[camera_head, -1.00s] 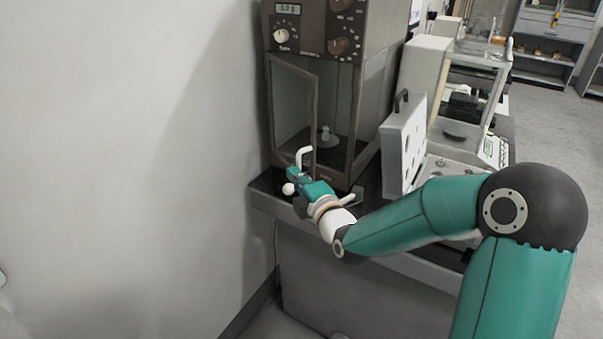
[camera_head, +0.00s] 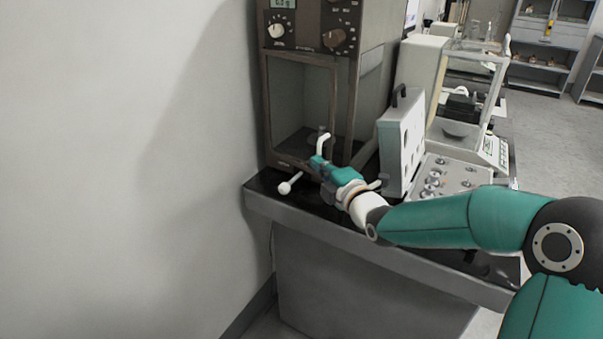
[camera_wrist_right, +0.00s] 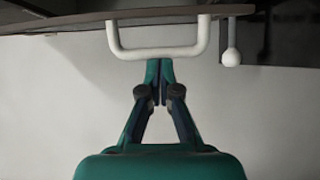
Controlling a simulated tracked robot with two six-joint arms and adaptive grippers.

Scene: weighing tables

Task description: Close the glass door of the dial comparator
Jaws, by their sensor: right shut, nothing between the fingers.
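The dial comparator (camera_head: 283,45) is a tall brown cabinet with knobs and a small display. Its glass door (camera_head: 300,100) has a brown frame and stands close to the cabinet front; I cannot tell whether a gap is left at its right edge. The door's white handle (camera_head: 325,142) also shows in the right wrist view (camera_wrist_right: 155,53). My right gripper (camera_head: 315,163) is shut and empty, its fingertips (camera_wrist_right: 160,64) at the handle's bar, touching or nearly touching it. My left gripper is not in view.
A white ball on a rod (camera_head: 285,188) sticks out below the door, left of my gripper. A grey case with a handle (camera_head: 401,140) stands right of the comparator, and a glass-sided balance (camera_head: 470,105) is behind it. The dark table edge (camera_head: 340,232) runs in front. A wall is at left.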

